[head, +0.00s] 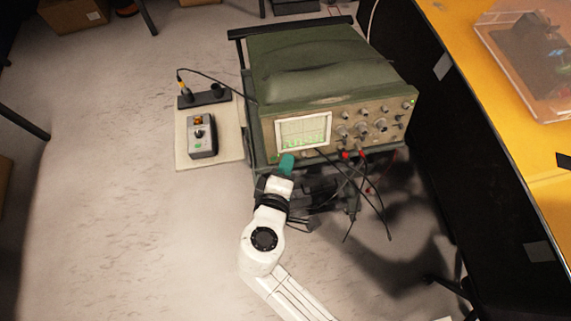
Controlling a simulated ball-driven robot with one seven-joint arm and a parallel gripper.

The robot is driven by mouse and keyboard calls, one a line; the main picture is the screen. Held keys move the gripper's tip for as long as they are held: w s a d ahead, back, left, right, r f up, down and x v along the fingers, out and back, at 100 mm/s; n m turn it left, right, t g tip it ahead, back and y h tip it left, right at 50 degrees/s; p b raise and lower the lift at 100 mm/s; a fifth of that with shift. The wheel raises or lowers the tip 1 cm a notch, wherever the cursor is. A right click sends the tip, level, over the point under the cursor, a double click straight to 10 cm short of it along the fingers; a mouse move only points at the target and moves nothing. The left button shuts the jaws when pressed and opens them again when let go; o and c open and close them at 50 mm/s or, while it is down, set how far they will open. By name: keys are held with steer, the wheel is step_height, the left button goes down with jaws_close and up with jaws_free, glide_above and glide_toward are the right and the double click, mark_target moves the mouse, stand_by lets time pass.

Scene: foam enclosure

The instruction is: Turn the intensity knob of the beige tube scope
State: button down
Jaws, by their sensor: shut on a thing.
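The tube scope (267,137) has a beige front panel and a green cover, and stands on a dark cart. Its lit screen (303,130) shows a green trace. My gripper (287,161), with teal fingers, is at the panel's lower left edge, just below the screen. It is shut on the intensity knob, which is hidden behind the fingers. How far the knob is turned cannot be seen.
Several other knobs (362,130) fill the panel's right half. Red and black leads (375,195) hang from the front. A beige board (228,150) with a small grey device (201,136) is to the left. A yellow table (470,75) stands at right.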

steer(key=c, duration=1.4)
jaws_free()
steer(key=v, duration=1.1)
steer(key=shift+b, duration=0.3)
steer(key=shift+f, duration=0.1)
steer(key=d+f+m+g, duration=0.2)
steer(key=d+m+g, duration=0.1)
steer(key=d, duration=0.5)
steer(key=s+d+f+m+g+h, duration=0.1)
steer(key=d+f+m+g, duration=0.2)
steer(key=d, duration=0.6)
steer(key=s+d+f+m+g, duration=0.1)
steer(key=d+f+m+g, duration=0.2)
steer(key=d+m, duration=0.2)
steer(key=d, duration=0.3)
steer(key=shift+s+d+f+g+h, duration=0.2)
steer(key=shift+d+g+h, duration=0.1)
steer(key=shift+d+h, duration=0.1)
steer(key=shift+o, duration=0.3)
steer(key=s+d+m+g+y, duration=0.2)
steer(key=s+d+m+y, duration=0.1)
steer(key=s, duration=0.4)
steer(key=shift+d+f+m, duration=0.2)
steer(key=shift+d+m, duration=0.5)
steer(key=shift+d, duration=0.45)
steer(key=shift+o, duration=1)
steer(key=shift+s+y, duration=0.15)
steer(key=shift+y, duration=0.15)
